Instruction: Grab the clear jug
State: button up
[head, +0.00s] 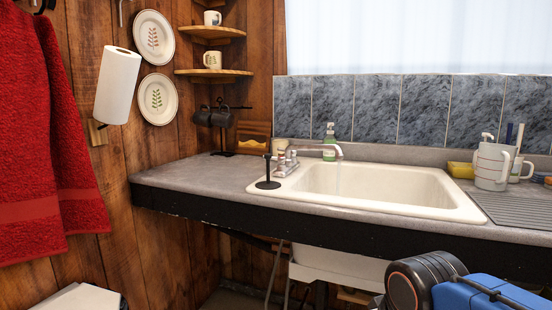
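No fingertips of my gripper show in the head view; only blue and black parts of my arm show at the lower right, below and in front of the counter edge.
The white sink (440,197) has a running tap (318,150). A yellow sponge (461,170) lies left of the jug. A green soap bottle (329,142) stands behind the sink. The ribbed drainer (520,211) in front of the jug is bare. Blue tiles rise behind.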

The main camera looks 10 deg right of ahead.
aim_at(494, 163)
jog(key=l+z, duration=0.1)
jog(key=z, duration=1.5)
